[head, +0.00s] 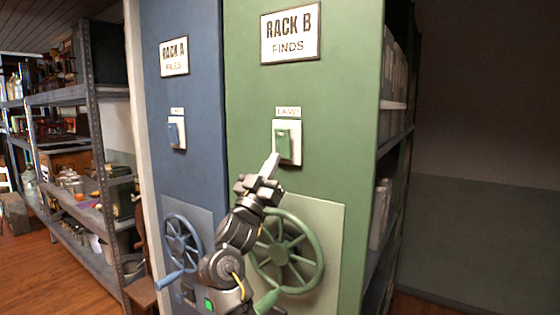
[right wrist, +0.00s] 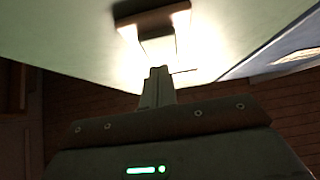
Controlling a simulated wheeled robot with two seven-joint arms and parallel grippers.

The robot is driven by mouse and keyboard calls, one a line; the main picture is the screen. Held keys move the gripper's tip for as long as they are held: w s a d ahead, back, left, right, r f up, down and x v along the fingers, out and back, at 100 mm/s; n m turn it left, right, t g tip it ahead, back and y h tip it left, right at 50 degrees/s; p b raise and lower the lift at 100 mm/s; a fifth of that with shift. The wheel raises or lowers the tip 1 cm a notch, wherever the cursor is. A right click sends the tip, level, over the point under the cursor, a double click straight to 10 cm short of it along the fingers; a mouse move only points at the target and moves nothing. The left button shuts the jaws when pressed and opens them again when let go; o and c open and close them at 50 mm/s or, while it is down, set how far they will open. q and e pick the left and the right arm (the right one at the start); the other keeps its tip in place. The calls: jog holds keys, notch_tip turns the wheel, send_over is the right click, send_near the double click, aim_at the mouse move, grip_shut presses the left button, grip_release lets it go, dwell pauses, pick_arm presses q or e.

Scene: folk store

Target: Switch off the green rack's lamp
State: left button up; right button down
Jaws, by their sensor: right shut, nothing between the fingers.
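The green rack (head: 345,110) carries a sign reading RACK B FINDS. Its lamp switch (head: 285,140) is a green rocker on a pale plate under a small label. My right gripper (head: 272,160) is shut and empty, its fingertips at the lower left edge of the switch plate. In the right wrist view the shut fingers (right wrist: 157,75) point at the switch (right wrist: 157,42), which sits in bright glare. I cannot tell whether the fingertips touch it. My left gripper is not in view.
The blue rack (head: 190,100), marked RACK A, stands left with its own blue switch (head: 175,132) and handwheel (head: 183,243). A green handwheel (head: 305,228) sits below the green switch, partly behind my right arm. Loaded shelves (head: 75,95) stand further left. Wooden floor (head: 40,265) shows at lower left.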

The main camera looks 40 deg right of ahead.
jog(key=b+v, duration=0.4)
jog(key=v, duration=0.7)
jog(key=shift+w+d+f, duration=0.2)
jog(key=shift+d+f, duration=0.1)
